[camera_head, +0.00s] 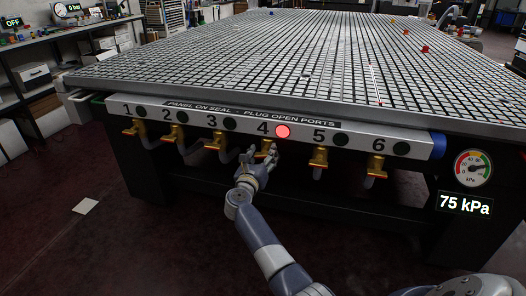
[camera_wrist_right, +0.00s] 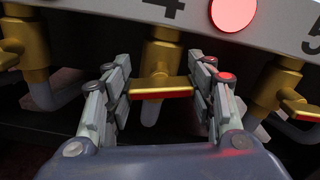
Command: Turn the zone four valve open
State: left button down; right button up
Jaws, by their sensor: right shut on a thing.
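The zone four valve (camera_head: 266,148) is a brass valve below the number 4 on the white front panel (camera_head: 350,130). The lamp beside the 4 (camera_head: 283,132) glows red. In the right wrist view, the valve's brass lever (camera_wrist_right: 162,87) lies level, crosswise to its upright body, with red along its lower edge. My right gripper (camera_head: 261,157) is at this valve. In the right wrist view its fingers (camera_wrist_right: 160,72) are on both sides of the lever, shut on it. The fingers partly hide the valve in the head view. My left gripper is out of view.
Brass valves of zone three (camera_head: 216,142) and zone five (camera_head: 318,157) flank it; other zone lamps are dark. A gauge (camera_head: 473,168) stands at right above a display (camera_head: 465,204) reading 75 kPa. The grid tabletop (camera_head: 290,60) overhangs the panel.

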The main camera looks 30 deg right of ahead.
jog(key=shift+r+n+p, duration=0.1)
jog(key=shift+n+p, duration=0.7)
jog(key=shift+n, duration=0.4)
jog(key=n+p, duration=0.3)
jog(key=n, duration=0.2)
jog(key=shift+w+a, duration=0.1)
jog(key=n+p, duration=0.1)
jog(key=n, duration=0.1)
jog(key=n+p, duration=0.1)
jog(key=n, duration=0.1)
jog(key=n+p, duration=0.1)
jog(key=n, duration=0.1)
jog(key=shift+f, duration=0.25)
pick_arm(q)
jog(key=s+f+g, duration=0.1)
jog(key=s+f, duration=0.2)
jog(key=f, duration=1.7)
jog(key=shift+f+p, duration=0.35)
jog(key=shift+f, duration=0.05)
pick_arm(e)
jog(key=shift+f+n, duration=0.1)
jog(key=shift+n, duration=0.8)
jog(key=o, duration=1.1)
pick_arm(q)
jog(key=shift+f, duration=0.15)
